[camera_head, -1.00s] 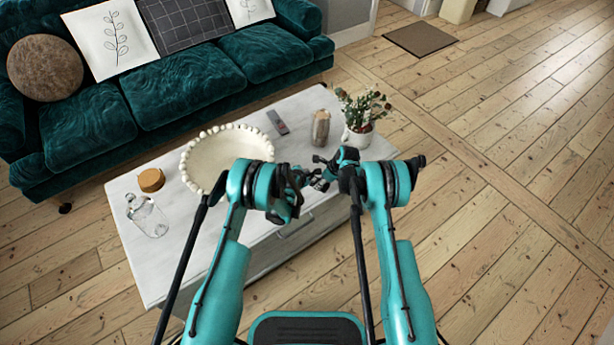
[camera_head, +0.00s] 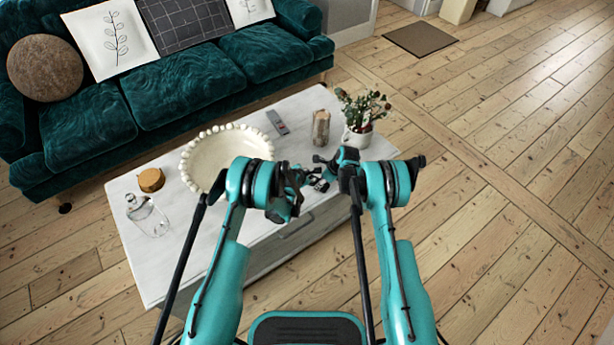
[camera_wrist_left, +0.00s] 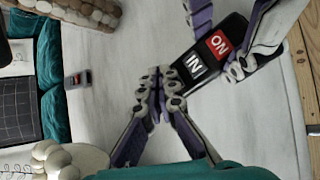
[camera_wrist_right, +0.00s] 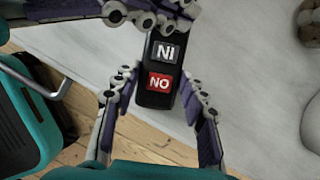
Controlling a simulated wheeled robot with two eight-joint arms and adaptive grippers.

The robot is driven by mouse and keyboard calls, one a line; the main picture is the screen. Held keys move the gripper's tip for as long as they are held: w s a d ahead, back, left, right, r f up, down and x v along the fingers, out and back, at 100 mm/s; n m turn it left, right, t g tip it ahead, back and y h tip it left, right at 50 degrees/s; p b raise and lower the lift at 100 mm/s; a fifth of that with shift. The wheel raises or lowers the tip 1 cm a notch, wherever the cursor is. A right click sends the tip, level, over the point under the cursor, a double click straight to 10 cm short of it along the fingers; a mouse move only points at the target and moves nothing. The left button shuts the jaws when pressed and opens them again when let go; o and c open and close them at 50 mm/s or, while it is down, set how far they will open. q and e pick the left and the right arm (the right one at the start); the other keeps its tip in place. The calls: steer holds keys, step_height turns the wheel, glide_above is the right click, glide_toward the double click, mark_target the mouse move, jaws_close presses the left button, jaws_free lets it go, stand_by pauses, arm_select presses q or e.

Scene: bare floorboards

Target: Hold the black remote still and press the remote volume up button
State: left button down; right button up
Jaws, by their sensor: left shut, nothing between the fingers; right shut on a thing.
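The black remote (camera_wrist_right: 161,53) has a grey button and a red button with white letters. It is between the fingers of my right gripper (camera_wrist_right: 155,82), which is shut on it above the table's edge. In the left wrist view the remote (camera_wrist_left: 237,32) shows tilted, with its buttons facing the camera. My left gripper (camera_wrist_left: 160,85) is shut and empty, its fingertips close beside the grey-button end. I cannot tell whether they touch it. In the head view my left gripper (camera_head: 294,180) is left of the held remote (camera_head: 318,184), which is partly hidden.
On the white table (camera_head: 225,245) are a beaded bowl (camera_head: 222,158), a second, grey remote (camera_head: 278,122), a wooden-looking vase (camera_head: 320,128), a potted plant (camera_head: 358,125), a brown round box (camera_head: 151,180) and a glass bottle (camera_head: 147,215). A teal sofa (camera_head: 175,90) stands behind.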

arm_select(q)
steer(key=shift+r, duration=0.25)
steer(key=shift+r, duration=2.5)
stand_by(0.5)
arm_select(e)
steer(key=o, duration=1.3)
steer(key=v, duration=1.2)
